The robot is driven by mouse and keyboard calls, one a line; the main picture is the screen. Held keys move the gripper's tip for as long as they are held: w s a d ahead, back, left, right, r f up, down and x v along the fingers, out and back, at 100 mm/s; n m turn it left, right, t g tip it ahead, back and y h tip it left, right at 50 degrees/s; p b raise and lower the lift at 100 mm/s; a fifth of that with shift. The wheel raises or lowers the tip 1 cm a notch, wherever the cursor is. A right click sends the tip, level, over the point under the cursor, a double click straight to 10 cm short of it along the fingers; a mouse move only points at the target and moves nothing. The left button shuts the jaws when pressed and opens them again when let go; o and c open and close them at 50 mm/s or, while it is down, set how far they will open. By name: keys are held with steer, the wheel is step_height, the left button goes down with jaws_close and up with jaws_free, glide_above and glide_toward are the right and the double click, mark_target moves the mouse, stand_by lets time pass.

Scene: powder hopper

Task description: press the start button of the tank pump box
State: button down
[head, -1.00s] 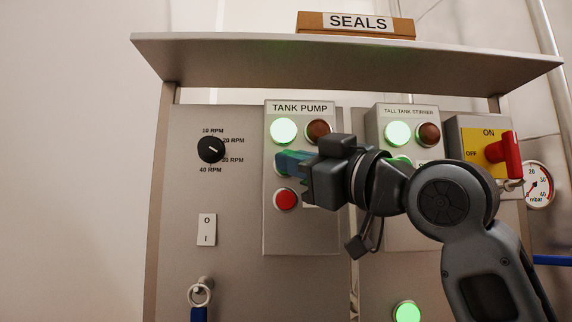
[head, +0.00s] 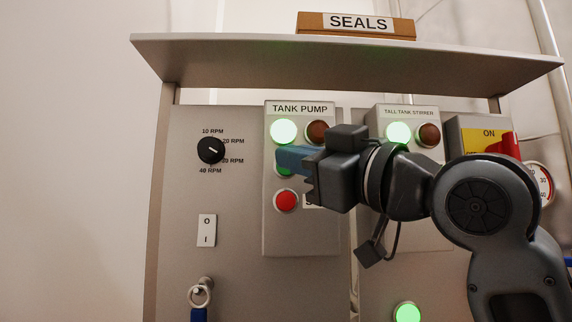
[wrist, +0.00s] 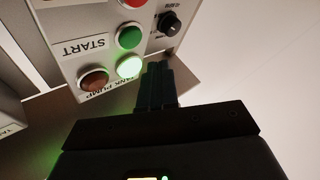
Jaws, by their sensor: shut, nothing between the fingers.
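The tank pump box (head: 300,237) is a grey box labelled TANK PUMP. In the wrist view the green button (wrist: 129,37) shows clear beside the START label (wrist: 85,47), upside down. My gripper (head: 279,157) is shut and empty, its blue fingers in front of the box. In the wrist view the fingertips (wrist: 158,68) appear beside the lit lamp, not over the green button. The green lamp (head: 283,131) above the button is lit; the brown lamp (head: 316,131) is dark.
A red button (head: 286,201) sits just below the start button. To the right is the tall tank stirrer box (head: 408,112), partly behind my arm, then a red-handled switch (head: 505,146). A speed knob (head: 211,150) is at left. A shelf (head: 340,62) juts out above.

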steer(key=s, duration=0.2)
steer(key=shift+s, duration=0.35)
stand_by(0.7)
